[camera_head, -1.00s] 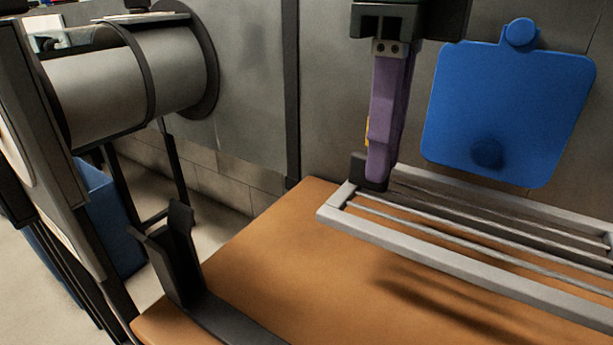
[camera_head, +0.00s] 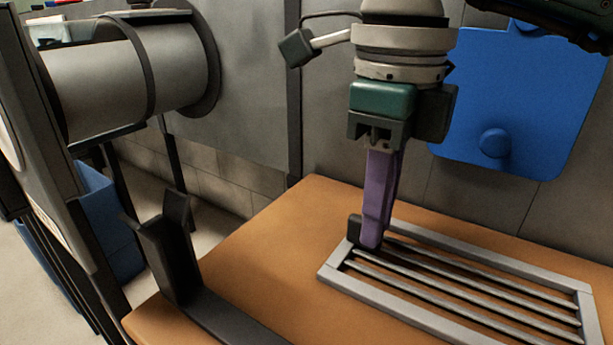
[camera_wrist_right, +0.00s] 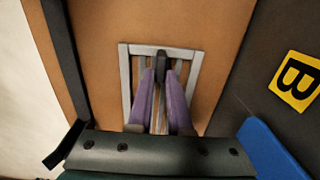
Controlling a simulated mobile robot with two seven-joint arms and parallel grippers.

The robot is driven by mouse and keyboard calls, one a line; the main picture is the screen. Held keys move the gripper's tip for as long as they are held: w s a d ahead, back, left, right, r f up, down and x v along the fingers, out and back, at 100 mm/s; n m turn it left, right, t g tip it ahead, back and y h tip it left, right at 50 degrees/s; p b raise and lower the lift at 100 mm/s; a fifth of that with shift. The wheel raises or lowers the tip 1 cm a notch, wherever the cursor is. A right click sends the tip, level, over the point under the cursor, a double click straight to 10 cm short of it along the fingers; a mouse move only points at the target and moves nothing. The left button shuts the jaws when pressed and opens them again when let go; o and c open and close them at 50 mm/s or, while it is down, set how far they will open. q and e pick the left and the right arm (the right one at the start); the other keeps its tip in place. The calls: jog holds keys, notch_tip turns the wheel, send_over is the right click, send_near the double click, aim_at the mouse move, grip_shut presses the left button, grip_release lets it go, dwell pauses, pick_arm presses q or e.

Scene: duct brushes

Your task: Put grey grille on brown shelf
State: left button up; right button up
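The grey grille (camera_head: 455,262), a flat frame with several bars, lies flat on or just above the brown shelf (camera_head: 270,250). I cannot make out a clear gap under it. My right gripper (camera_head: 372,240) points down at the grille's left end, its purple fingers around a dark tab there. The wrist view shows the right gripper (camera_wrist_right: 161,82) with one finger on each side of the dark tab, and the grille (camera_wrist_right: 196,75) below. The fingers appear closed on the tab; the exact contact is small. The left gripper is not in view.
A black bracket (camera_head: 172,250) rises at the shelf's left edge. A blue plate (camera_head: 530,90) with a knob hangs on the grey wall behind. A grey drum (camera_head: 125,75) and a blue bin (camera_head: 105,225) stand left. The shelf left of the grille is clear.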

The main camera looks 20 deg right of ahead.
jog(key=o, duration=0.4)
jog(key=shift+c, duration=0.2)
jog(key=shift+r, duration=0.25)
notch_tip(320, 180, up, 12)
jog(key=p, duration=0.3)
